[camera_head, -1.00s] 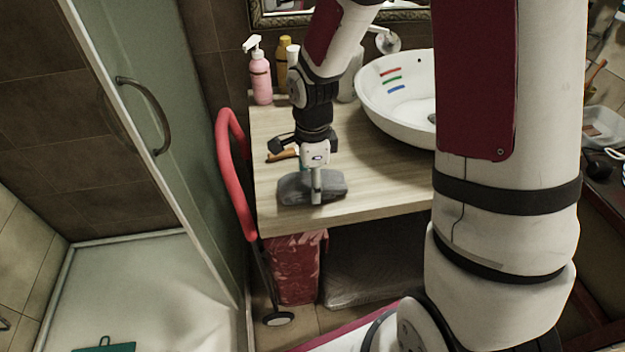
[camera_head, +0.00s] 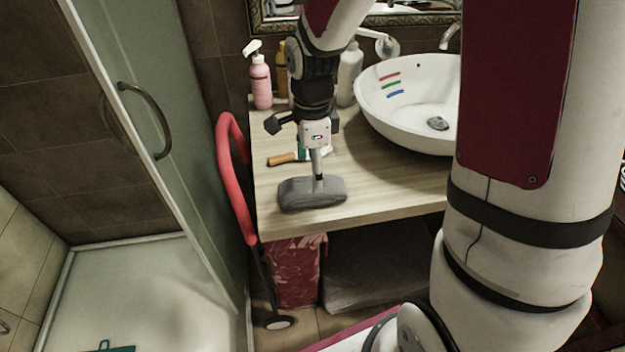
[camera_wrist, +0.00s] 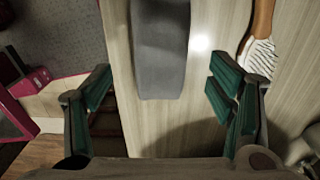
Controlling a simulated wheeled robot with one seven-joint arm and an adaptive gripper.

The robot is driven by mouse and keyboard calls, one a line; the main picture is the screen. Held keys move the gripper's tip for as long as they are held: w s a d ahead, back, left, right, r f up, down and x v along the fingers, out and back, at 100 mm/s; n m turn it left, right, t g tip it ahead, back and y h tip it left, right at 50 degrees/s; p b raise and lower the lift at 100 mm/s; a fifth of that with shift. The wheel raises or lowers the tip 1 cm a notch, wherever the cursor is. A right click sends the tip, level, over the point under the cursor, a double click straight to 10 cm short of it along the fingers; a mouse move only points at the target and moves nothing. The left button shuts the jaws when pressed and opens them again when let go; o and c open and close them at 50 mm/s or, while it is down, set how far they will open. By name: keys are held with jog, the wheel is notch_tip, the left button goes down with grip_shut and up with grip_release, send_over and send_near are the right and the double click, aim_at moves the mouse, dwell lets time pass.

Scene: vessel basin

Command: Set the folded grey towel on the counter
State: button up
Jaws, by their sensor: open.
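The folded grey towel (camera_head: 312,194) lies flat on the wooden counter (camera_head: 385,185), close to its front left edge. It also shows at the top middle of the wrist view (camera_wrist: 160,50), resting on the wood. My gripper (camera_head: 317,172) is above and behind the towel in the head view, and one finger overlaps the towel in the picture. In the wrist view my gripper (camera_wrist: 165,92) has its green-padded fingers wide apart with nothing between the tips. The towel lies beyond them, apart from both fingers.
A brush with a wooden handle (camera_head: 282,159) lies behind the towel. A pink pump bottle (camera_head: 261,82) and other bottles stand at the back. A white basin (camera_head: 410,105) fills the counter's right. A red curved handle (camera_head: 232,175) stands by the left edge.

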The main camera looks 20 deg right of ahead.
jog(key=s+r+n+t, duration=0.1)
jog(key=s+r+n, duration=0.4)
jog(key=r, duration=0.3)
jog(key=s+r+n+t, duration=0.1)
jog(key=s+r+n, duration=0.45)
jog(key=r, duration=0.25)
jog(key=s+r+n+t, duration=0.1)
jog(key=s+n, duration=0.8)
jog(key=s, duration=0.1)
jog(key=shift+s+d+r+n+t, duration=0.15)
jog(key=shift+s+r+n+t, duration=0.05)
jog(key=shift+r+n+t, duration=0.2)
